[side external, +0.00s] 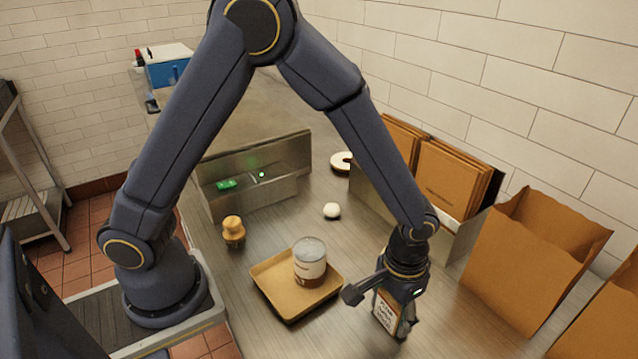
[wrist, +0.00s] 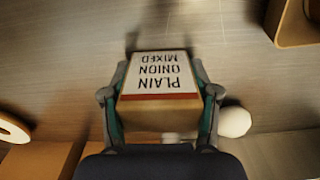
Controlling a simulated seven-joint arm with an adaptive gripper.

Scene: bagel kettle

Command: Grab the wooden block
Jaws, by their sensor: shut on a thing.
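The wooden block (side external: 386,312) has a white face with the words PLAIN, ONION and MIXED and a red stripe. In the wrist view the block (wrist: 160,82) sits between the two fingers, with its tan wooden side facing the camera. My gripper (side external: 396,308) points down at the front right of the counter and is shut on the block. In the wrist view both fingers of my gripper (wrist: 160,95) press its left and right sides. Whether the block's underside touches the counter is unclear.
Left of my gripper, a tan tray (side external: 268,283) holds a labelled jar (side external: 310,262). A small brown-topped figure (side external: 233,231), a white ball (side external: 332,210) and a white-topped bagel (side external: 341,161) are farther back. Paper bags (side external: 535,255) stand close on the right. A metal box (side external: 255,175) is behind.

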